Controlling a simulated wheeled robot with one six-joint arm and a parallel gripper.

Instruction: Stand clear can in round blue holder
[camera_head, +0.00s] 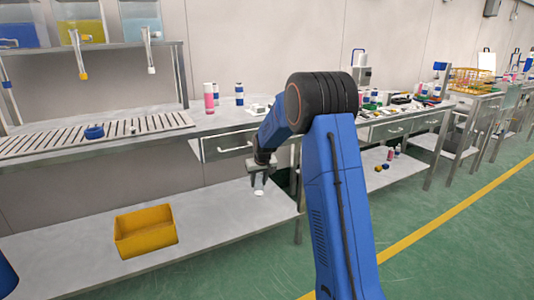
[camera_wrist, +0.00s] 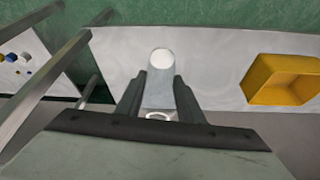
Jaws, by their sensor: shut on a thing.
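My gripper (camera_head: 263,168) is shut on a clear can (camera_head: 259,186), pointing down in front of the bench, over the lower shelf. In the wrist view the can (camera_wrist: 159,92) sits between the two dark fingers, with a pale round end beyond the fingertips. I cannot tell whether the can touches the shelf. A small round blue holder (camera_head: 94,132) sits on the slatted grate on the bench top, left of and above my gripper. The holder does not show in the wrist view.
A yellow bin (camera_head: 145,231) stands on the lower shelf (camera_head: 215,215), left of my gripper. The bench edge and a drawer (camera_head: 228,146) are close behind my arm. Pink and blue-capped bottles (camera_head: 209,98) stand on the bench. Dispenser nozzles hang above the grate (camera_head: 50,142).

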